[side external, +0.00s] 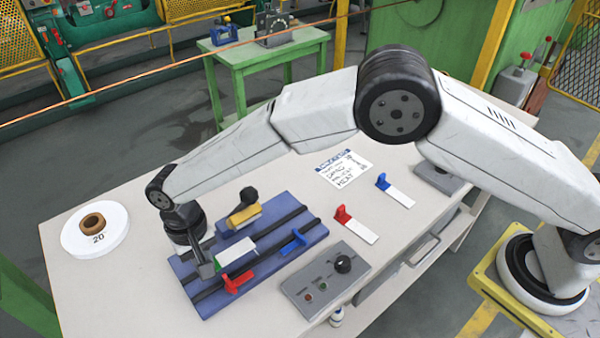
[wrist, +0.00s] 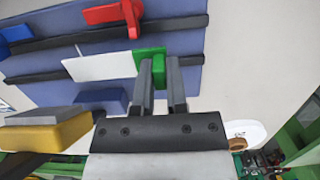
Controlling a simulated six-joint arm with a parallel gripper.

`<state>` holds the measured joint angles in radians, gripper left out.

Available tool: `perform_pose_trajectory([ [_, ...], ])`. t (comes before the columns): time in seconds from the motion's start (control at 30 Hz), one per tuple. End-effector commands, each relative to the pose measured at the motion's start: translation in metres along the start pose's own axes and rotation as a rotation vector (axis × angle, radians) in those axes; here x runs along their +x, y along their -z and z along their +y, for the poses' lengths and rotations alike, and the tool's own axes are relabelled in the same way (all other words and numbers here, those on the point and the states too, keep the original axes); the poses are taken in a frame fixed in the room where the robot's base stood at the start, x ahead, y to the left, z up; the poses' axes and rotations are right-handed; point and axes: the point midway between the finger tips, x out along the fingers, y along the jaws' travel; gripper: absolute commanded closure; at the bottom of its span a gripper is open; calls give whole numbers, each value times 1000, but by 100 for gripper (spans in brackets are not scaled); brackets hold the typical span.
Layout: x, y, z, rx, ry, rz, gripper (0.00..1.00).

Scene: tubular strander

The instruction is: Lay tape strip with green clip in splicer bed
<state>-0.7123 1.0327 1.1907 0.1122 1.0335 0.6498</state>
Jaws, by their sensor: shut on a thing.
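My gripper (side external: 210,265) is over the left part of the blue splicer bed (side external: 208,303). In the wrist view my gripper (wrist: 161,85) is shut on the green clip (wrist: 150,57). The white tape strip (wrist: 104,67) extends left from the clip, over the bed (wrist: 60,92) and roughly along its dark rails. The strip also shows in the side view (side external: 236,255). Whether it touches the bed is unclear. A red lever (side external: 237,283) and a blue lever (side external: 293,243) sit on the bed's near rail.
A yellow block with a black knob (side external: 245,215) stands at the bed's far side. White strips with red (side external: 358,230) and blue (side external: 397,195) clips lie to the right. A control box (side external: 325,282), a note card (side external: 343,168) and a tape roll (side external: 95,238) are on the table.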

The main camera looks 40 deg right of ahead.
Motion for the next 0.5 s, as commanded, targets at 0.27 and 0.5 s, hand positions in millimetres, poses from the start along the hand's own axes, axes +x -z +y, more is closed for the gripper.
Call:
perform_pose_trajectory([
  [0.27, 12, 2, 0, 0, 0, -1, 100],
  [0.5, 22, 3, 0, 0, 0, 0, 100],
])
